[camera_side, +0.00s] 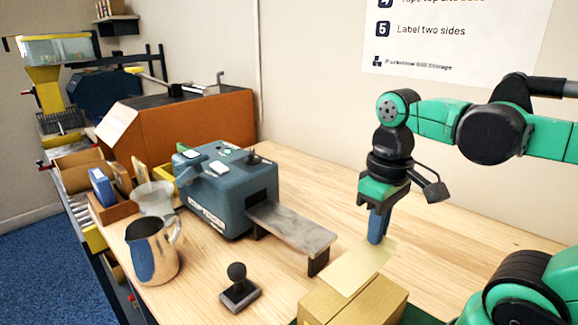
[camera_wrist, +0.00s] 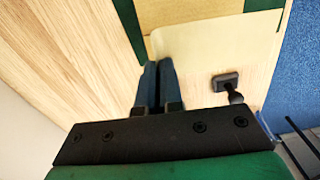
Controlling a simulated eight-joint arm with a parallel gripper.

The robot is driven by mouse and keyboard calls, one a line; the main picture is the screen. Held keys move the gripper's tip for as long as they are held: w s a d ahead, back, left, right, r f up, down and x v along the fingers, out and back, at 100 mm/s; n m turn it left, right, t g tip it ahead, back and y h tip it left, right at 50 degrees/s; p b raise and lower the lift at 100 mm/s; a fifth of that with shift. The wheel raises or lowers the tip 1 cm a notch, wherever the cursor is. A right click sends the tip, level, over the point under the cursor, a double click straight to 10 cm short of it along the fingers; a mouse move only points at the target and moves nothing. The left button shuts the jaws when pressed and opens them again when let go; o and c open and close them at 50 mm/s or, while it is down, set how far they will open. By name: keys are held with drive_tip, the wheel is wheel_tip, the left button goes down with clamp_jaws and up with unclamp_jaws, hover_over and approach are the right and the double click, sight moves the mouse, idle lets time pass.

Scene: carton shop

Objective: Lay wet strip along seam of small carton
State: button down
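The small carton (camera_side: 375,303) is tan and sits at the front of the bench, cut off by the bottom edge. Part of its top shows in the wrist view (camera_wrist: 195,12). The pale strip (camera_side: 352,273) reaches from my fingertips over the carton top. It shows in the wrist view (camera_wrist: 205,42) just beyond the fingers. My gripper (camera_side: 377,238) points down with its blue fingers close together on the strip's far end. The fingers also look nearly together in the wrist view (camera_wrist: 160,68). I cannot tell whether the strip touches the carton; the seam is hidden.
A blue-grey tape machine (camera_side: 222,195) with a grey outfeed plate (camera_side: 295,230) stands left of the carton. A dark hand stamp (camera_side: 239,288) and a metal pitcher (camera_side: 152,250) stand at the front left. A green mat (camera_side: 415,316) lies under the carton. The bench behind is clear.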

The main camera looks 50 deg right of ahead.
drive_tip(key=shift+f, duration=3.2)
drive_tip(key=shift+f, duration=0.2)
drive_tip(key=c, duration=0.9)
unclamp_jaws()
drive_tip(key=shift+r, duration=0.1)
drive_tip(key=shift+r, duration=2.95)
